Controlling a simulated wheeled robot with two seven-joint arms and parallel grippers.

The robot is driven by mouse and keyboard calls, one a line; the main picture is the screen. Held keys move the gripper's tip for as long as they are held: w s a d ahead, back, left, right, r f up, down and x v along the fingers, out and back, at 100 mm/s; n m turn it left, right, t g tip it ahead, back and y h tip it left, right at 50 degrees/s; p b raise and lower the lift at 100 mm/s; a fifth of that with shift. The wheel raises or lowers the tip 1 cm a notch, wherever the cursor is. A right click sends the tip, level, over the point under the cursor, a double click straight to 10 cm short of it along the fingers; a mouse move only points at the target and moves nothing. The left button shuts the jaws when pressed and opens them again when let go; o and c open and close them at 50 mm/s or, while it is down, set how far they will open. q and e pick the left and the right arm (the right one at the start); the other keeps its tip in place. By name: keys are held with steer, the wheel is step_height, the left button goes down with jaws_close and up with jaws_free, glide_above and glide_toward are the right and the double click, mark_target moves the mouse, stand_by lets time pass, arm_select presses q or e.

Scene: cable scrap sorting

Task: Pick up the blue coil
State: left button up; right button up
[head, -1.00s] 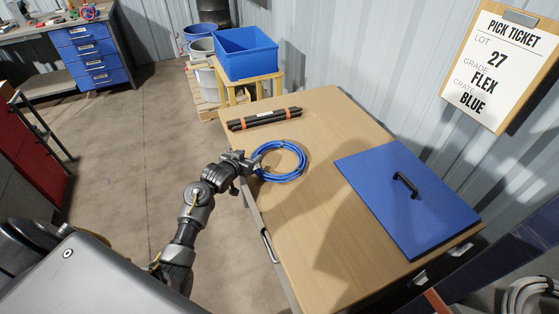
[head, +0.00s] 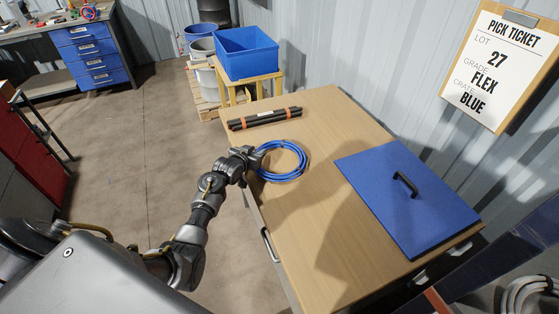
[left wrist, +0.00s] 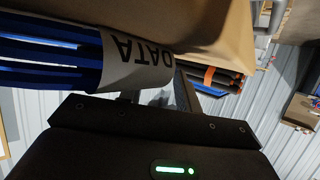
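The blue coil (head: 284,177) lies flat on the wooden table near its left edge. In the left wrist view its blue strands (left wrist: 50,62) run in from the left, with a white label (left wrist: 138,62) printed DATA, seen upside down. My left gripper (head: 257,155) is at the coil's left side. In the left wrist view its fingers (left wrist: 158,96) stand apart with a gap between them, close to the label. The label hides part of the fingers, so I cannot tell whether they touch the coil. My right gripper is not in view.
On the table (head: 300,225) are a bundle of black tubes (head: 264,119) with orange bands and a blue lid (head: 395,220) with a black handle. A blue crate (head: 247,64) stands on a stand behind. A pick ticket (head: 500,65) reads lot 27, FLEX, BLUE.

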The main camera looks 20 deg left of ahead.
arm_select(q)
jaws_close()
steer(key=shift+r, duration=0.45)
step_height(320, 180, up, 2)
steer(key=shift+r+b, duration=0.25)
steer(key=shift+b, duration=0.3)
steer(key=s+d+r, duration=0.1)
steer(key=r, duration=0.1)
steer(key=s+r, duration=0.2)
steer(key=s+d+r, duration=0.1)
steer(key=r, duration=0.1)
steer(key=shift+s+d, duration=0.25)
steer(key=shift+d, duration=0.1)
steer(key=s+d+r, duration=0.4)
steer(key=s+d, duration=0.1)
steer(key=s, duration=0.3)
steer(key=d+r, duration=0.5)
steer(key=r, duration=0.3)
steer(key=d+r, duration=0.5)
steer(key=r, duration=0.4)
steer(key=shift+r, duration=0.3)
